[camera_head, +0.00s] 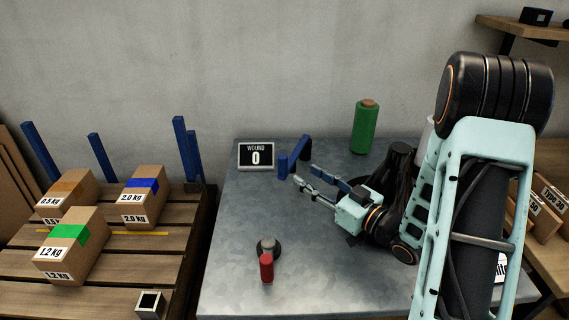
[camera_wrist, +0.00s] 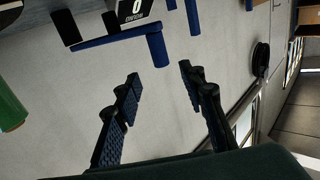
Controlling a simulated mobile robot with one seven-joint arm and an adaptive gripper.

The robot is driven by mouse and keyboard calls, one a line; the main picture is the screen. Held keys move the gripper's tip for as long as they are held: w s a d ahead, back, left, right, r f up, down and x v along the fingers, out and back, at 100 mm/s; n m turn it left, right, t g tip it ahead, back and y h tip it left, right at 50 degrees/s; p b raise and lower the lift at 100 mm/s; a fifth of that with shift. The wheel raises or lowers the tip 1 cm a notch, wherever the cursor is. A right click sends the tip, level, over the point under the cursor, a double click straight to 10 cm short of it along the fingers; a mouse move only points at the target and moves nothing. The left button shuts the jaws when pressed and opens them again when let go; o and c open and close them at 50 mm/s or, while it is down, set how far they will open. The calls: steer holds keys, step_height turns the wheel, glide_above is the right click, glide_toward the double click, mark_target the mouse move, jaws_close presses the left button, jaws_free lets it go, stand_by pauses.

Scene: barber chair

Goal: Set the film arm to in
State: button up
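My gripper (camera_head: 306,177) is open and empty, just in front of and to the right of the film arm. Its two separated fingers also show in the wrist view (camera_wrist: 159,76). No contact with the arm is visible.
A display (camera_head: 256,156) reads "WOUND 0". A green roll (camera_head: 365,127) stands at the back right of the table (camera_head: 228,230). Boxes (camera_head: 72,246) sit on a pallet at left with blue posts (camera_head: 186,148).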

mark_target(286, 163)
steer(key=x, duration=1)
steer(key=shift+w+a+b, duration=0.2)
steer(key=shift+a+b, duration=0.05)
steer(key=shift+b, duration=0.15)
jaws_close()
